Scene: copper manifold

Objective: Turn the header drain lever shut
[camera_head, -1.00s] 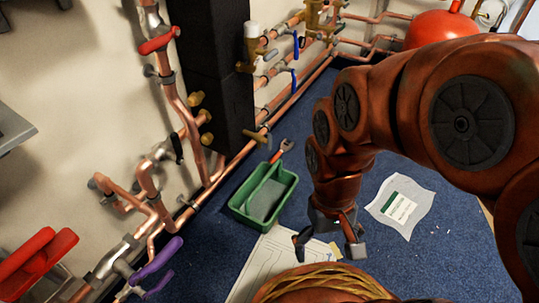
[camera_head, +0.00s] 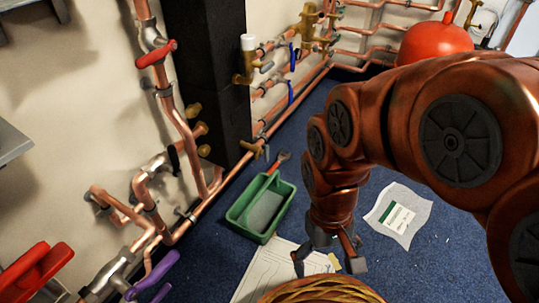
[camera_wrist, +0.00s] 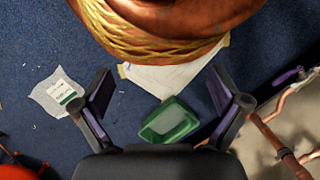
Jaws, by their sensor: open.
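Several levers sit on the copper pipework, and I cannot tell which is the header drain lever. A red lever (camera_head: 156,54) is on the upright pipe at upper left. A purple lever (camera_head: 153,276) is on the low pipe at bottom left; a purple lever (camera_wrist: 287,76) also shows at the right of the wrist view. Blue levers (camera_head: 291,92) are on pipes beyond the dark column. My gripper (camera_head: 328,258) is open and empty, pointing down above the floor, well right of the purple lever. Its two fingers are spread wide in the wrist view (camera_wrist: 160,97).
A green tray (camera_head: 286,190) and paper sheets (camera_head: 262,272) lie on the blue floor below my gripper. A coiled yellow-brown bundle (camera_head: 320,290) is close in front. A white packet (camera_head: 399,214) lies right. The dark column (camera_head: 207,60) stands against the wall.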

